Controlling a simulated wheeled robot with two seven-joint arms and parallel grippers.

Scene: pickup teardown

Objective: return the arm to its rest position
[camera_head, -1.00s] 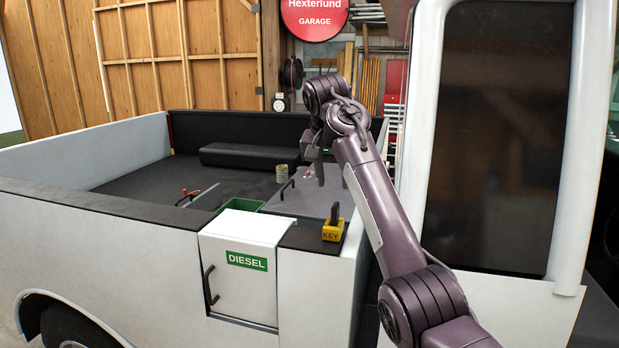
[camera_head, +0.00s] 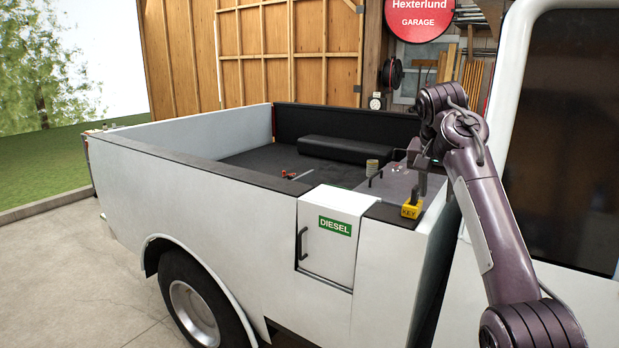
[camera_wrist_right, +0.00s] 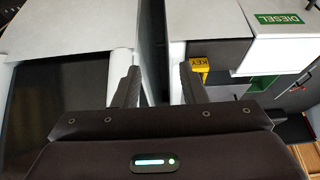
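My right arm (camera_head: 490,215) reaches up from the lower right in the head view and bends down at its wrist. My right gripper (camera_head: 421,180) hangs beside the yellow KEY block (camera_head: 411,208) on the truck's side ledge. In the right wrist view, my right gripper (camera_wrist_right: 160,85) has its two dark fingers spread apart with nothing between them. The KEY block (camera_wrist_right: 200,66) shows there just beyond the right finger, partly hidden by it. My left gripper is not in view.
The white pickup (camera_head: 215,215) fills the middle, with a DIESEL flap (camera_head: 330,240) on its side. Its cab (camera_head: 565,130) stands close behind my right arm. In the bed are a long black box (camera_head: 345,152) and a small round stack (camera_head: 372,167). Concrete floor at left is clear.

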